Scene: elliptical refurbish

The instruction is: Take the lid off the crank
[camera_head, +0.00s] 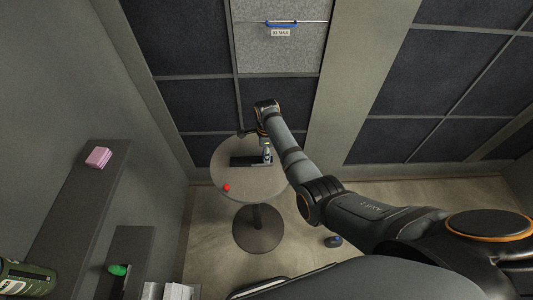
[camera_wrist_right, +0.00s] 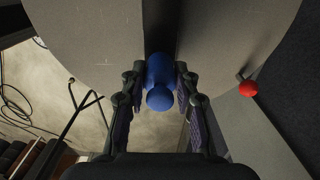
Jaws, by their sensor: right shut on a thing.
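My right gripper (camera_wrist_right: 159,78) is shut on a blue rounded knob (camera_wrist_right: 159,97), with one finger on each side of it. I cannot tell whether this knob belongs to the lid or to the crank. In the head view my right arm reaches over the round table, and its gripper (camera_head: 246,134) is small and dark at the table's far edge. A dark flat piece (camera_head: 242,161) lies on the table. A red ball-shaped knob (camera_head: 226,188) shows near the table's front edge, and also in the wrist view (camera_wrist_right: 248,88). My left gripper is not in view.
The round grey table (camera_head: 255,187) stands on one central foot. A small bottle-like object (camera_head: 267,155) is on it, beside my arm. A shelf with a pink block (camera_head: 98,157) is at the left. The table's front part is mostly clear.

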